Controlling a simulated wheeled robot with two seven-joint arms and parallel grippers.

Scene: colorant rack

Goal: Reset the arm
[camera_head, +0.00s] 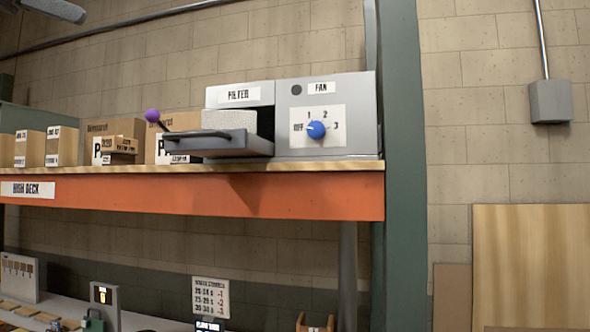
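Neither of my grippers shows in the head view. A grey box labelled FILTER (238,95) stands on the high shelf. Its grey tray (225,144) sticks out to the front left, with a pale grey block (230,121) above it. A dark lever with a purple ball knob (152,115) rises to the left from the tray's front. Right beside it is a grey box labelled FAN (354,95) with a blue dial (316,130). The dial's pale mark seems to face left, toward OFF.
The orange shelf beam (290,198) labelled HIGH DECK meets a green post (405,200) on the right. Cardboard boxes (112,127) crowd the shelf's left. A lower counter holds a display unit (105,305) and small items. A wooden panel (530,260) stands by the right wall.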

